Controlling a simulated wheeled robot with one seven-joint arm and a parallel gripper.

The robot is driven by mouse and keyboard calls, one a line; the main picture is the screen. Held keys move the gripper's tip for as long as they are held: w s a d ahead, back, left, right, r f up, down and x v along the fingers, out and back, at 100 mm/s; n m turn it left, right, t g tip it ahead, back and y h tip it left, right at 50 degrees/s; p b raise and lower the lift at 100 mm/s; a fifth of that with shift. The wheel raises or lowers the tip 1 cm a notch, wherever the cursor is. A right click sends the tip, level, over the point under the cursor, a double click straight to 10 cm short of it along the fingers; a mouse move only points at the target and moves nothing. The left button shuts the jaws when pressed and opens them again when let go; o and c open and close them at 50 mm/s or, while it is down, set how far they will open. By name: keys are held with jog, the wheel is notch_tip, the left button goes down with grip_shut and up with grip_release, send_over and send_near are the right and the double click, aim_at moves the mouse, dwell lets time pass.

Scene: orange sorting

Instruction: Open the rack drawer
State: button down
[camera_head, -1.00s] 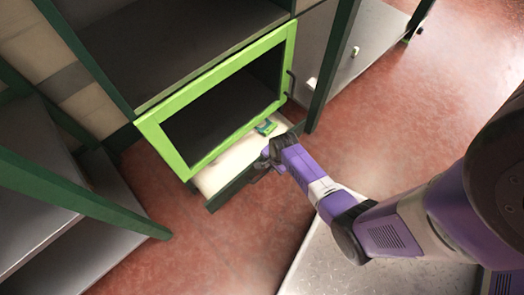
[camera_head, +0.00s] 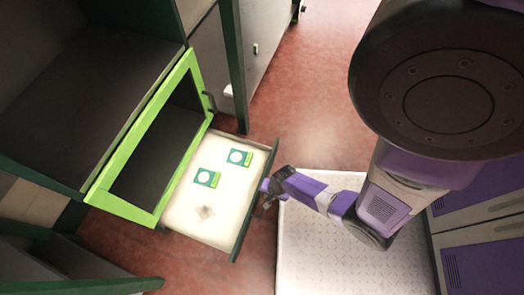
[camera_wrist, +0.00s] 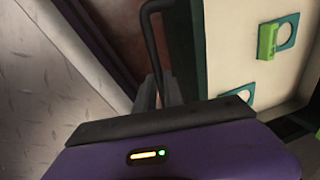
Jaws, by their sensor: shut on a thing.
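The rack drawer (camera_head: 232,207) is pulled well out below the green-framed opening, and its pale inside shows in the head view. Its dark green front panel (camera_head: 259,192) faces right, toward my arm. My gripper (camera_head: 267,191) is at the outer side of this front. In the wrist view, the dark bar handle (camera_wrist: 151,38) runs down between the fingers of my gripper (camera_wrist: 158,92), which are shut on it. The exact grip is small and dark in the head view.
Two green-and-white pieces (camera_head: 207,178) (camera_head: 239,157) lie in the drawer. A bright green door frame (camera_head: 127,168) borders the compartment above. A textured light platform (camera_head: 310,250) lies right of the drawer. Red floor (camera_head: 297,115) is clear behind the drawer.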

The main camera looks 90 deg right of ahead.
jog(key=shift+s+a, duration=0.1)
jog(key=shift+s, duration=0.15)
jog(key=c, duration=1.5)
grip_release()
jog(key=shift+o, duration=0.2)
